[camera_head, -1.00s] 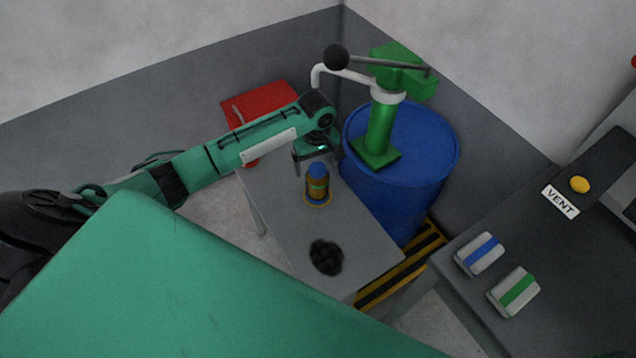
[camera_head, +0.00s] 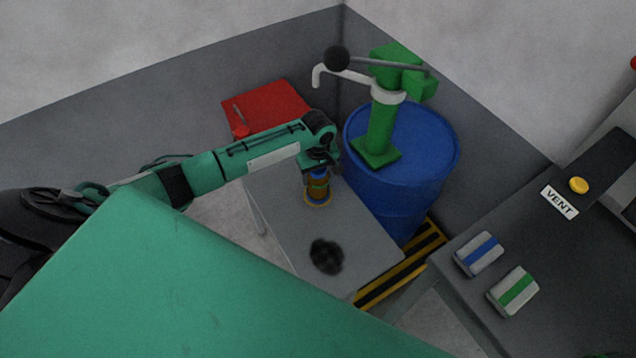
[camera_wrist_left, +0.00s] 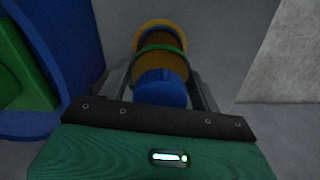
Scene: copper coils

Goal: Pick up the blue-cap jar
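The blue-cap jar (camera_head: 318,190) stands upright on the grey table (camera_head: 375,242). It has an amber body, a green band and a yellow base ring. My left gripper (camera_head: 319,172) is right at its top, and the arm partly covers the cap. In the left wrist view the jar (camera_wrist_left: 162,68) lies between the fingers of my left gripper (camera_wrist_left: 161,88), blue cap nearest the palm. The fingers are apart, one on each side; I cannot tell if they touch the jar. My right gripper is not in view.
A blue drum (camera_head: 430,175) with a green hand pump (camera_head: 380,130) stands close right of the table. A red box (camera_head: 268,105) is behind the arm. A dark round patch (camera_head: 326,257) is on the table's near part. A dark bench (camera_head: 500,255) is at right.

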